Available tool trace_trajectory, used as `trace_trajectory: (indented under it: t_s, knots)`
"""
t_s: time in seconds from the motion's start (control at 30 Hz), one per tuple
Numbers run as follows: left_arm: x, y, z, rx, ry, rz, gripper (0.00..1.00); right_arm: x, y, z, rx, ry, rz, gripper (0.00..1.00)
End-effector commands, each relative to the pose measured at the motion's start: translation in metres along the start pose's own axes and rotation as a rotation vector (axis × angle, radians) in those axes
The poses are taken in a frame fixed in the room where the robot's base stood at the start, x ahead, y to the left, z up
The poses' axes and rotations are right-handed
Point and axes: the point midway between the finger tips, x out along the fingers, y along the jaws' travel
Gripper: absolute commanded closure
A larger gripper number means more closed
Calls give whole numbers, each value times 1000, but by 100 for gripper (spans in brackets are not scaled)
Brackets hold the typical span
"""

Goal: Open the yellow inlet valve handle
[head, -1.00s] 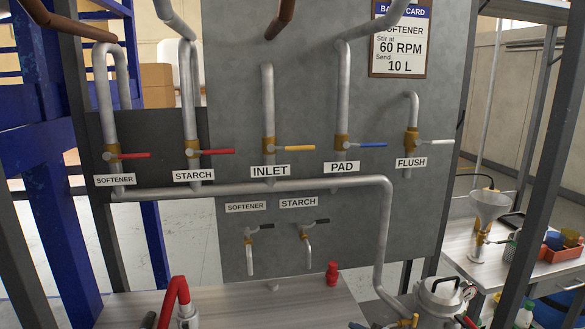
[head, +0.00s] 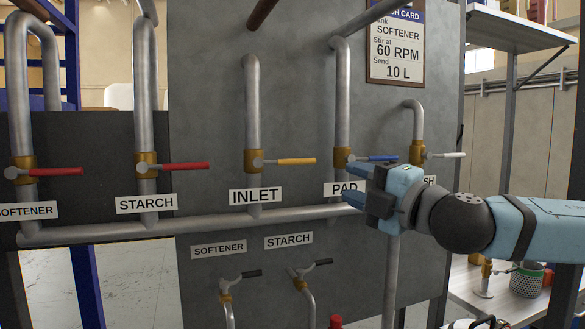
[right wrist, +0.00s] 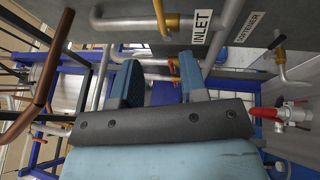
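The yellow inlet valve handle (head: 296,161) sticks out to the right from its brass valve body (head: 252,161), crosswise to the upright grey pipe. The INLET label (head: 255,196) is just below. In the right wrist view the yellow handle (right wrist: 160,16) shows at the top edge, beside the INLET label (right wrist: 202,26). My right gripper (head: 348,186) is open and empty, to the right of and slightly below the handle, in front of the PAD label and apart from the yellow handle. Its two blue fingers show spread apart in the right wrist view (right wrist: 160,82). My left gripper is out of view.
Red handles (head: 186,167) are on the left. A horizontal pipe (head: 200,225) runs below the valves. The space before the inlet handle looks clear.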

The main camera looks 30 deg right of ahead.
Motion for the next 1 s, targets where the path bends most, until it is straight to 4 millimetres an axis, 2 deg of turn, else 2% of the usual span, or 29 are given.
trace_trajectory:
  t_s: [0.2,0.57,1.0]
  knots:
    - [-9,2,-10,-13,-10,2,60,16,4,0,9,3,0,60]
    - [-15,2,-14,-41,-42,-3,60,49,4,0,12,1,1,60]
    - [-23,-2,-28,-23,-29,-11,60,116,2,0,7,0,0,60]
